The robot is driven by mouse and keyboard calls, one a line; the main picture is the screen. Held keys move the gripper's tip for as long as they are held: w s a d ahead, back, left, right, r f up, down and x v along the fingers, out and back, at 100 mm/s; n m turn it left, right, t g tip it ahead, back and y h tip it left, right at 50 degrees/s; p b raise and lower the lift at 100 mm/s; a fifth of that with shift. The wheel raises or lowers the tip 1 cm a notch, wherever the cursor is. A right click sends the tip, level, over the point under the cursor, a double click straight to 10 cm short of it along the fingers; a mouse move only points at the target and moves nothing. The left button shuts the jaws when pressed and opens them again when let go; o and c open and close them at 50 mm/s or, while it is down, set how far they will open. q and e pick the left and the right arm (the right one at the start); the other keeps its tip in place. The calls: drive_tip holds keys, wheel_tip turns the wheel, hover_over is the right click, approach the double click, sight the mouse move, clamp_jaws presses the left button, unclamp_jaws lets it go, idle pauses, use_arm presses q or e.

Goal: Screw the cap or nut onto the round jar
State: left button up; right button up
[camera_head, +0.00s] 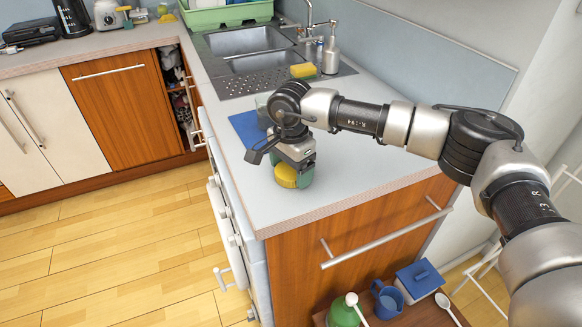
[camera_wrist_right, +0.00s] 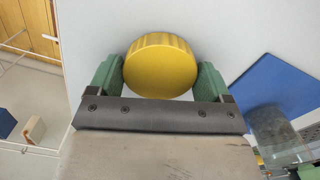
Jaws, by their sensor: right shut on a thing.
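A round yellow cap (camera_head: 285,175) with a ribbed side sits low over the near end of the grey counter; it also shows large in the right wrist view (camera_wrist_right: 160,66). My right gripper (camera_head: 292,179) is shut on it, with one green finger on each side (camera_wrist_right: 160,82). Whether the cap touches the counter is unclear. A clear greyish container (camera_wrist_right: 275,130), possibly the round jar, stands by a blue mat (camera_wrist_right: 268,93) at the right of the wrist view. In the head view my right wrist partly hides this container (camera_head: 262,101). My left gripper is out of view.
The blue mat (camera_head: 246,128) lies behind my right gripper. Farther back are a sink (camera_head: 243,41), a yellow sponge (camera_head: 303,71) and a soap bottle (camera_head: 331,52). The counter's front edge is close to the cap. Bare counter lies to the right.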

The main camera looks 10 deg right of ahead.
drive_tip(key=shift+r+p, duration=1.4)
drive_tip(key=shift+r, duration=1.5)
